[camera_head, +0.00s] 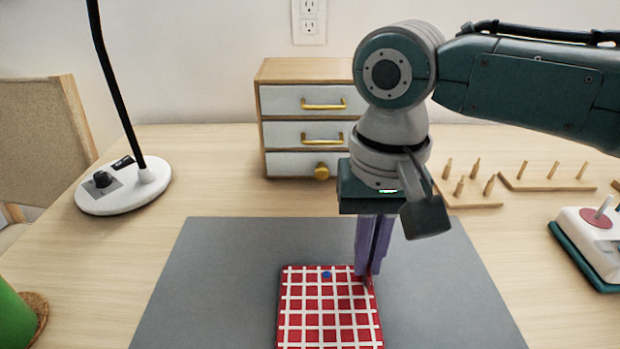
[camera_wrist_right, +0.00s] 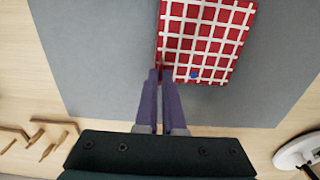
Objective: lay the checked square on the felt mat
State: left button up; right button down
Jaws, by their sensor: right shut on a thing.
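The red-and-white checked square (camera_head: 328,312) is over the grey felt mat (camera_head: 220,270), near its front middle in the head view. It appears to lie flat, with a small blue dot near its far edge. My right gripper (camera_head: 367,271) points down and its purple fingers are shut on the square's far right corner. In the right wrist view, the fingertips (camera_wrist_right: 162,72) meet a corner of the checked square (camera_wrist_right: 205,40), and the mat (camera_wrist_right: 90,60) shows around it. The square's near edge is cut off in the head view. My left gripper is not in view.
A small drawer cabinet (camera_head: 305,105) stands behind the mat. A white lamp base (camera_head: 125,188) is at the left. Wooden peg racks (camera_head: 465,195) and a white-and-green device (camera_head: 590,240) are at the right. A green object (camera_head: 14,318) stands at front left.

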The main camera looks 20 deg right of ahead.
dwell(0.3)
jog(key=c, duration=0.9)
grip_release()
jog(key=shift+c, duration=0.2)
notch_tip(320, 180, up, 10)
jog(key=p, duration=0.3)
